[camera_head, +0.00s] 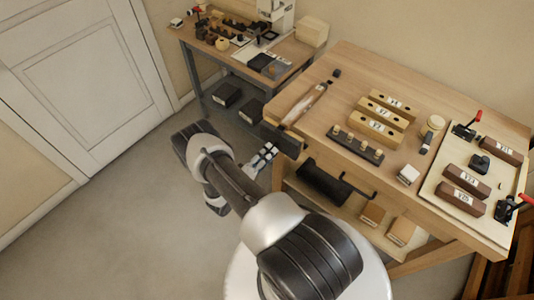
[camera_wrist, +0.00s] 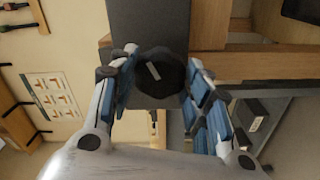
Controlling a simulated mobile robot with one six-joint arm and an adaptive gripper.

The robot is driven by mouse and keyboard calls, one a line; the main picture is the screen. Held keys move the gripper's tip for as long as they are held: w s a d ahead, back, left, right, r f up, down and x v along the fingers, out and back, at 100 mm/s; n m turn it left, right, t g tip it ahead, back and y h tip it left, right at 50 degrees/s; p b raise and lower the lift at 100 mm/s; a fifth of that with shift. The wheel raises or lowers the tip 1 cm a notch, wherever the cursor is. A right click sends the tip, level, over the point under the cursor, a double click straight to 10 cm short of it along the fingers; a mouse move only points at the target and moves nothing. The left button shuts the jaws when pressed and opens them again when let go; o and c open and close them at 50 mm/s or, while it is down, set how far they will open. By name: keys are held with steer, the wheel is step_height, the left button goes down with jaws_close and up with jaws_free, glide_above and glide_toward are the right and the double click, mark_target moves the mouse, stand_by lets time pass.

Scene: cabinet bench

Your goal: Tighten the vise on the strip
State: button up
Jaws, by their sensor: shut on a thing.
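The vise (camera_head: 281,139) is a dark block at the left front end of the wooden bench; its grey face (camera_wrist: 150,18) fills the top middle of the wrist view. A black faceted knob (camera_wrist: 158,77) with a tilted pale mark sits on that face. My gripper (camera_wrist: 160,85) has its blue-padded fingers on both sides of the knob, shut on it. In the head view my gripper (camera_head: 268,151) is just left of the vise and hides the knob.
The bench top (camera_head: 345,80) holds labelled wooden blocks (camera_head: 382,113), a dark peg rack (camera_head: 356,146) and a board with red-handled clamps (camera_head: 466,129). A black crank (camera_head: 345,184) is below. A second table (camera_head: 250,48) stands behind. The floor at left is clear.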

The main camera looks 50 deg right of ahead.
steer(key=m, duration=0.3)
steer(key=m, duration=0.4)
steer(key=shift+d+p, duration=0.1)
steer(key=shift+p, duration=0.25)
steer(key=o, duration=0.9)
steer(key=a, duration=0.7)
steer(key=shift+s, duration=0.25)
